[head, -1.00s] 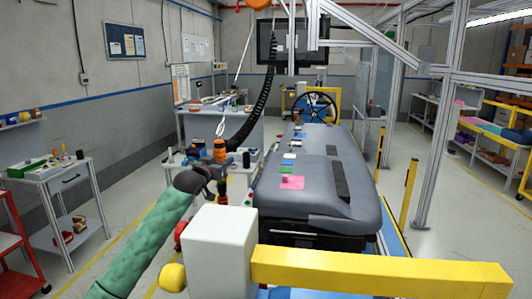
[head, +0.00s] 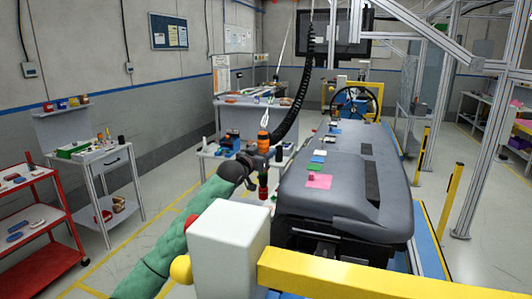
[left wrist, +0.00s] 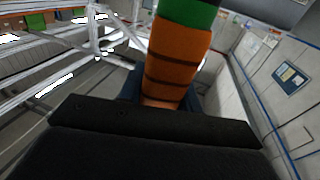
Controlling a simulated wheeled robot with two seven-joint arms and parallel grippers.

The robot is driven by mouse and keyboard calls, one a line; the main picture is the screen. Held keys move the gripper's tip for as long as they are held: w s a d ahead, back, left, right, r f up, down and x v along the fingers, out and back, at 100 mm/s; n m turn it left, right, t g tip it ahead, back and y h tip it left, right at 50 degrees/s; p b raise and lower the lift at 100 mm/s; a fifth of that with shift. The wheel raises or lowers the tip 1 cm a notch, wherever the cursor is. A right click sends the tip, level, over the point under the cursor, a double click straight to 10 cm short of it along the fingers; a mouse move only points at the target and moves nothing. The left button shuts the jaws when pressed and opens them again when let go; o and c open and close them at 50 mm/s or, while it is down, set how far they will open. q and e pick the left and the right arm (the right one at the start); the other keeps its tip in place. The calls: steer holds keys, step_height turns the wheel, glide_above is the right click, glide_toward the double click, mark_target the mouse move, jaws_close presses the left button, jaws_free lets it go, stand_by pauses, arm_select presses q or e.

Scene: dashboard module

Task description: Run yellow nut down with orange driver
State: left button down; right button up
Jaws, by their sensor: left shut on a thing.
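The orange driver (head: 264,138) is upright beside the left edge of the dashboard module (head: 340,211). My left gripper (head: 259,157) is shut around its body. A dark section with green and red parts shows below the jaws. In the left wrist view the driver (left wrist: 178,55) is a thick orange cylinder with dark rings and a green band, rising from the dark jaw. I cannot make out the yellow nut in either view. My right gripper is not in view.
A black coiled hose (head: 298,100) hangs near the driver. The grey module carries pink (head: 319,181), green and blue pads. A grey workbench (head: 240,115) stands behind the gripper, a grey cart (head: 106,165) and red cart (head: 50,225) at left. Yellow posts (head: 452,200) stand at right.

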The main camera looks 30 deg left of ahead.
arm_select(q)
steer(key=shift+f, duration=0.55)
steer(key=shift+f+b, duration=0.45)
steer(key=shift+f, duration=0.45)
steer(key=shift+a+f, duration=0.1)
steer(key=shift+f, duration=0.35)
steer(key=shift+f+b, duration=0.25)
steer(key=shift+b, duration=0.1)
steer(key=shift+f, duration=0.55)
steer(key=shift+f+b, duration=0.35)
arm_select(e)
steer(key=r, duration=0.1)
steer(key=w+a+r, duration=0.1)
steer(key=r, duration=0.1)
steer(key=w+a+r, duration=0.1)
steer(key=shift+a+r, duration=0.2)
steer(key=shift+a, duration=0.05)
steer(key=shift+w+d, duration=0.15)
